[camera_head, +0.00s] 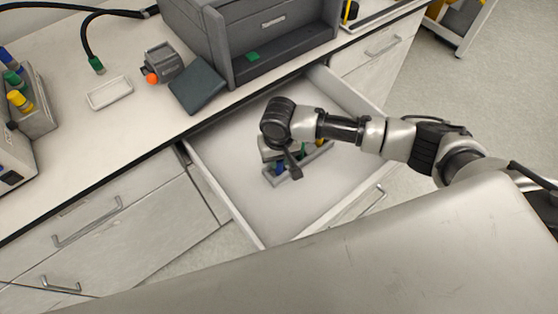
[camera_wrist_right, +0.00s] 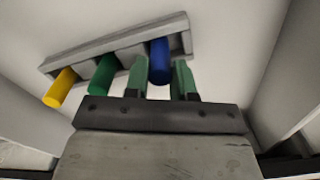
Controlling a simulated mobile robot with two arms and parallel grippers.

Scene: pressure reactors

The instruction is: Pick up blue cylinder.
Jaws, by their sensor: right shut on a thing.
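The blue cylinder (camera_wrist_right: 159,62) is between the two green-tipped fingers of my right gripper (camera_wrist_right: 161,80), which is shut on it. In the head view the blue cylinder (camera_head: 279,168) is partly hidden by my right gripper (camera_head: 287,166). It is at one end of a grey rack (camera_wrist_right: 115,52) in the open drawer. I cannot tell whether its lower end is seated in the rack. A green cylinder (camera_wrist_right: 103,74) and a yellow cylinder (camera_wrist_right: 60,88) stand in the same rack. My left gripper is not in view.
The white drawer (camera_head: 233,181) is pulled out, with side walls around my right gripper and bare floor around the rack. On the counter are a grey machine (camera_head: 272,45), a dark flat plate (camera_head: 198,86), a white tray (camera_head: 109,93) and another rack of cylinders (camera_head: 38,112).

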